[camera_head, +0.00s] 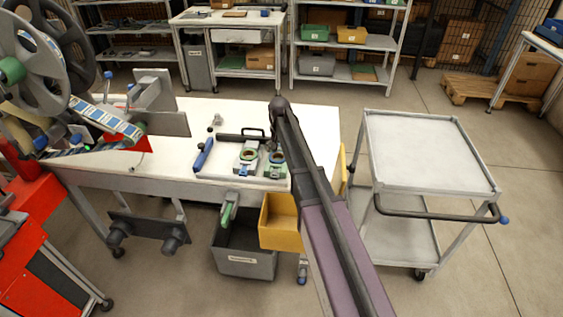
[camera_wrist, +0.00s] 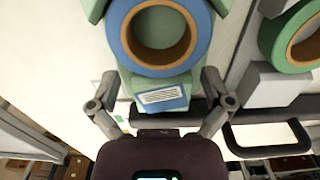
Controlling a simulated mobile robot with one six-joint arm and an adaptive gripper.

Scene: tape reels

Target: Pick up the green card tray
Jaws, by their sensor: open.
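The green card tray (camera_head: 270,172) lies on the white bench near its front right edge, with a blue tape reel (camera_head: 277,157) on it. In the wrist view the green tray (camera_wrist: 136,84) fills the upper middle, with the blue reel (camera_wrist: 116,38) around a tan core. A blue card with a white label (camera_wrist: 163,97) sits at its near end. My gripper (camera_wrist: 158,90) is open, its two fingers on either side of this labelled end, with no clear contact. In the head view my arm partly hides the gripper and tray.
A grey tray (camera_head: 239,167) with a green reel stands close beside the green tray. A blue-handled tool (camera_head: 203,155) and a black handle bar (camera_head: 240,138) lie to the left. A yellow bin (camera_head: 279,222) hangs at the bench front. A cart (camera_head: 425,150) stands right.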

